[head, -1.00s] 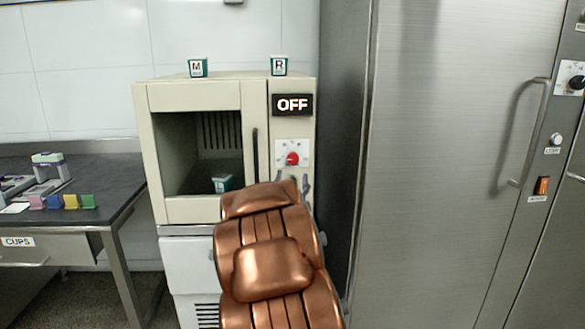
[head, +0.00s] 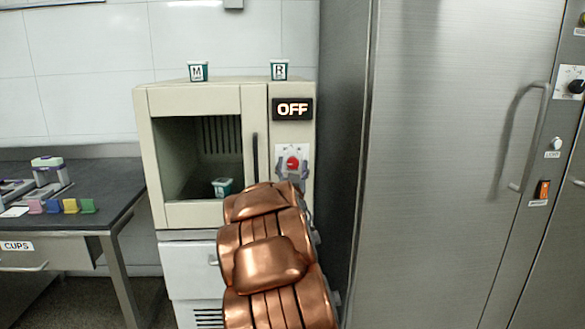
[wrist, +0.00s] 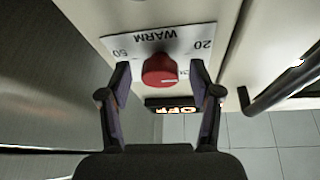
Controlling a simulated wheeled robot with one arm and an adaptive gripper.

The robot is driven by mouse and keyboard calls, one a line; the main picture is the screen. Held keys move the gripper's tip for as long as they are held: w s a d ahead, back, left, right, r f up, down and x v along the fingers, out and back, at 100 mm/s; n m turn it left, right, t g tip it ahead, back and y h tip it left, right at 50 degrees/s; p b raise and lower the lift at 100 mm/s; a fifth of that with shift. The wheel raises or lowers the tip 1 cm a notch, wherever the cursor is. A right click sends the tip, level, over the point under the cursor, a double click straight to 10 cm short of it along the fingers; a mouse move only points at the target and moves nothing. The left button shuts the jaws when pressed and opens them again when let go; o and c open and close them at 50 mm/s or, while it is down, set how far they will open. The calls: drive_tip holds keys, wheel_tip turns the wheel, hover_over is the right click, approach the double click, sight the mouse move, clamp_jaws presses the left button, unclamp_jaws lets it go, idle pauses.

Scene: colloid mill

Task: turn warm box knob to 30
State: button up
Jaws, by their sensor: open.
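The warm box (head: 150,215) is a beige cabinet in the middle of the head view, with an OFF display (head: 292,108) at its upper right. Below the display is a red knob (head: 292,163) on a white plate. In the wrist view the knob (wrist: 160,70) sits between my open fingers, and the plate (wrist: 190,38), seen upside down, reads WARM with 20 and 50. My gripper (wrist: 161,75) is open around the knob, with a gap on both sides. In the head view my copper arm hides most of the gripper.
A black vertical handle (head: 255,158) is left of the knob; it also shows in the wrist view (wrist: 285,85). Cups marked M (head: 198,71) and R (head: 279,70) stand on top, another cup (head: 222,187) is inside. A steel cabinet (head: 450,150) stands at right.

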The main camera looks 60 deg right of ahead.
drive_tip(key=c, duration=1.1)
drive_tip(key=shift+m+g, duration=0.3)
drive_tip(key=shift+m, duration=0.2)
drive_tip(key=m, duration=0.1)
drive_tip(key=m+g, duration=0.1)
drive_tip(key=m, duration=0.1)
drive_tip(key=shift+f+m+g+h+b, duration=0.15)
drive_tip(key=shift+m+g+h+b, duration=0.15)
drive_tip(key=m+g, duration=0.1)
drive_tip(key=m, duration=0.2)
drive_tip(key=shift+w+a+g, duration=0.1)
drive_tip(key=shift+g, duration=0.2)
drive_tip(key=m, duration=0.1)
drive_tip(key=m+g, duration=0.1)
drive_tip(key=m, duration=0.1)
drive_tip(key=shift+r, duration=0.25)
drive_tip(key=shift+m+g+y+p, duration=0.55)
drive_tip(key=shift+m+g, duration=0.35)
drive_tip(key=shift+m, duration=1.2)
